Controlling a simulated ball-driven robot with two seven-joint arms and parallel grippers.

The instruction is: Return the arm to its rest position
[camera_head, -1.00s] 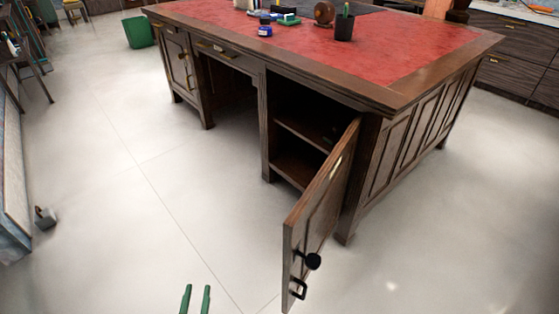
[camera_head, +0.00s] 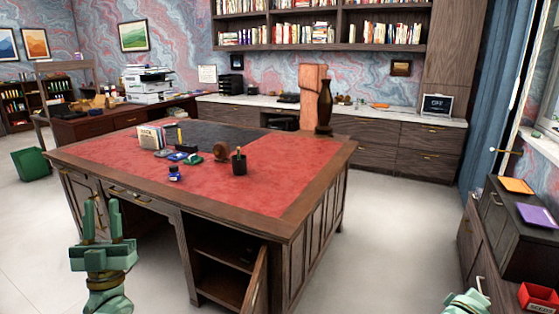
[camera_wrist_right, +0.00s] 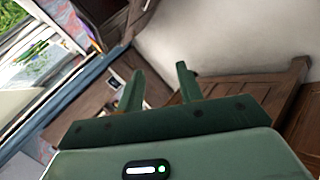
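My left gripper (camera_head: 101,207) is upright at the lower left of the head view, in front of the desk's near left side. Its two green fingers are apart with nothing between them. My right gripper (camera_wrist_right: 159,72) shows in the right wrist view, also with its fingers apart and empty. In the head view only a green part of my right arm (camera_head: 466,303) shows at the bottom edge. The desk (camera_head: 318,190) has a red leather top, and its cabinet door (camera_head: 255,286) stands open at the bottom, partly cut off by the frame.
A book stand (camera_head: 152,137), a pen cup (camera_head: 239,164), an ink bottle (camera_head: 174,173) and small items stand on the desk. A low cabinet with a black box (camera_head: 522,243) and a red tray (camera_head: 538,297) is at the right. Clear floor (camera_head: 395,230) lies between desk and cabinet.

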